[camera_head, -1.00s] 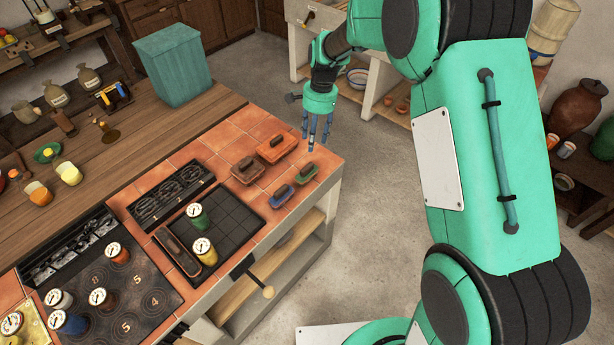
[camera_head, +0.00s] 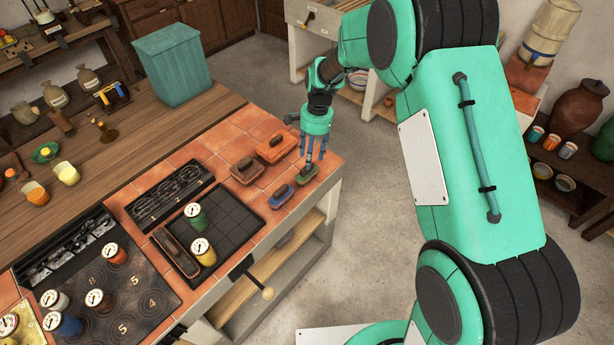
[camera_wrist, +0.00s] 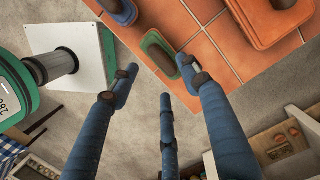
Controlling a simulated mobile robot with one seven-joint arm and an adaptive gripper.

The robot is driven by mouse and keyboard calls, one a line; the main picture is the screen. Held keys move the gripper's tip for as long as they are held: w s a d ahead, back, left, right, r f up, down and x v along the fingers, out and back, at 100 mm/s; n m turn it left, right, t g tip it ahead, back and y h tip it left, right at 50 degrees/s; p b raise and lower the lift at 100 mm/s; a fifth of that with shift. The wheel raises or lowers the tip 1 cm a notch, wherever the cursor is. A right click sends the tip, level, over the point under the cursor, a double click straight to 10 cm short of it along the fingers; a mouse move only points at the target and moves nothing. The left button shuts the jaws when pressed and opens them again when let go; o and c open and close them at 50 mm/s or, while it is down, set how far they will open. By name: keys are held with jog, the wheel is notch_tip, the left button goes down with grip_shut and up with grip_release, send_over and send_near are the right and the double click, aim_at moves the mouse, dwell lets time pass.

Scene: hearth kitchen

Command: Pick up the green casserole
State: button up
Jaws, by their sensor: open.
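The green casserole (camera_head: 309,171) is a small dish with a dark lid and handle, at the right end of the tiled counter near its edge. In the wrist view the casserole (camera_wrist: 155,50) shows its green rim at the top, between and beyond my fingertips. My gripper (camera_head: 313,158) is over the casserole in the head view, with its blue fingers pointing down. In the wrist view my gripper (camera_wrist: 163,88) has its fingers spread apart with nothing between them. I cannot tell whether any finger touches the casserole.
A blue casserole (camera_head: 282,195) sits just left of the green one. A brown dish (camera_head: 247,170) and a larger orange dish (camera_head: 275,149) stand behind on the tiles. The counter edge drops to open floor (camera_head: 375,220) at right.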

aim_at(307, 173)
jog(key=shift+f, duration=0.1)
jog(key=shift+s+a+f+b, duration=0.15)
jog(key=shift+f+b, duration=0.15)
jog(key=shift+f, duration=0.5)
jog(key=shift+a+f+b, duration=0.1)
jog(key=shift+f+b, duration=0.15)
jog(key=shift+f, duration=0.6)
jog(key=shift+s+a+f+b, duration=0.15)
jog(key=shift+f+b, duration=0.15)
jog(key=shift+f, duration=0.5)
grip_shut()
